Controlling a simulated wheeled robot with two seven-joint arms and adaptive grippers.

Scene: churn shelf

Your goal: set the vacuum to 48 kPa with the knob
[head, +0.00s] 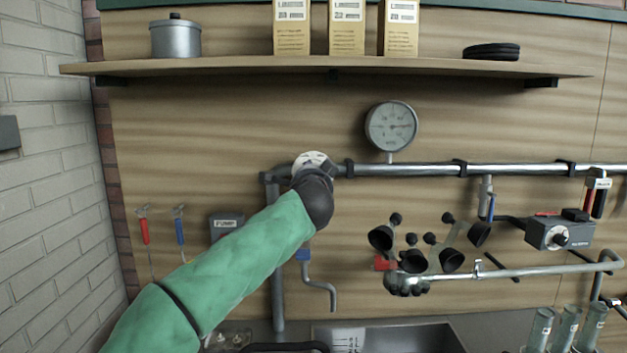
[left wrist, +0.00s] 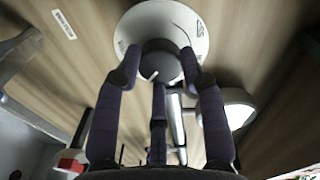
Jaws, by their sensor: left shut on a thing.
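The vacuum knob (left wrist: 153,68) is dark, with a pale pointer mark, on a round white dial plate (left wrist: 195,22). My left gripper (left wrist: 158,78) has its purple fingers around the knob in the left wrist view, shut on it. In the head view my left gripper (head: 314,172) is at the left end of the steel pipe, covering the knob; only the plate's white top edge shows. The round vacuum gauge (head: 391,127) stands above the pipe to the right. Its needle points roughly right; the numbers are too small to read. My right gripper is not in view.
The steel pipe (head: 420,170) runs along the wall below a wooden shelf (head: 230,68). A milking cluster (head: 447,260) hangs at lower right, beside a grey box with a dial (head: 559,236). A sink (head: 390,338) lies below. The wall around the gauge is clear.

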